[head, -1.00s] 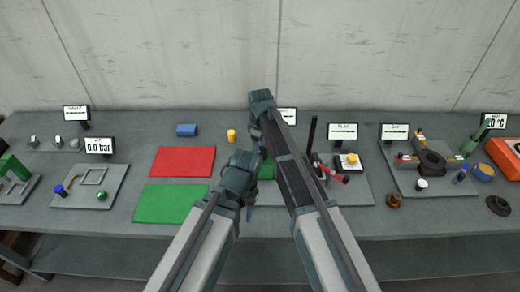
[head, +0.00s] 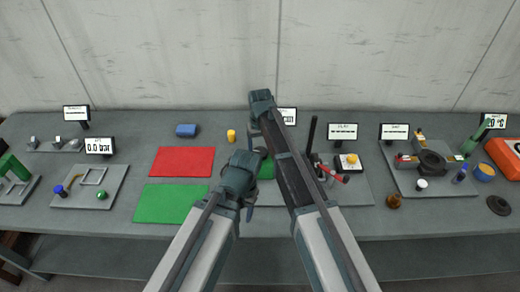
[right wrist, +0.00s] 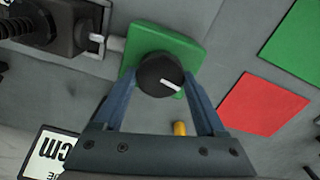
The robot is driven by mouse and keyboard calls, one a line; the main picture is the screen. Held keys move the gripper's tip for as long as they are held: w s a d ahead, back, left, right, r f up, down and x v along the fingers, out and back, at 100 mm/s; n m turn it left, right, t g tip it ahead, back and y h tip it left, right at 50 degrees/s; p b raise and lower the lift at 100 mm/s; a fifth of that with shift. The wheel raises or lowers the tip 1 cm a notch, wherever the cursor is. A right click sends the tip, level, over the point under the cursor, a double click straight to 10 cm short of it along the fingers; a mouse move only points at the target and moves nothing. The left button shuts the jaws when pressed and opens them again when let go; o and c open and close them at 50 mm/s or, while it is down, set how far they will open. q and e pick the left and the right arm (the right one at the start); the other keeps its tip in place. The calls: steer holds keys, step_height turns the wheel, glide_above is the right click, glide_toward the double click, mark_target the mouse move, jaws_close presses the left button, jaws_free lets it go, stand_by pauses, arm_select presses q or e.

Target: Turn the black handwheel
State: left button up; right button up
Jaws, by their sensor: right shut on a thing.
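The black handwheel (right wrist: 158,75) is a round knob with a white pointer mark on the front of a green block (right wrist: 185,45). In the right wrist view the mark points right and slightly down. My right gripper (right wrist: 160,82) has one blue-grey finger on each side of the wheel and is shut on it. In the head view my right gripper (head: 257,140) reaches down from behind, and the green block (head: 267,169) is partly hidden by my arms. My left gripper (head: 248,203) hangs just in front of the block; its fingers are too small and covered to judge.
A display reading "cm" (right wrist: 48,155) stands near my right gripper. A yellow cylinder (head: 231,135), a red mat (head: 183,161) and a green mat (head: 170,203) lie to the left. A red-handled device (head: 333,174) and a yellow button box (head: 348,163) stand close on the right.

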mark_target(260, 151)
steer(key=m, duration=0.4)
steer(key=shift+m, duration=2.8)
steer(key=o, duration=1.3)
step_height(260, 151, up, 14)
steer(key=p, duration=1.3)
steer(key=shift+p, duration=0.4)
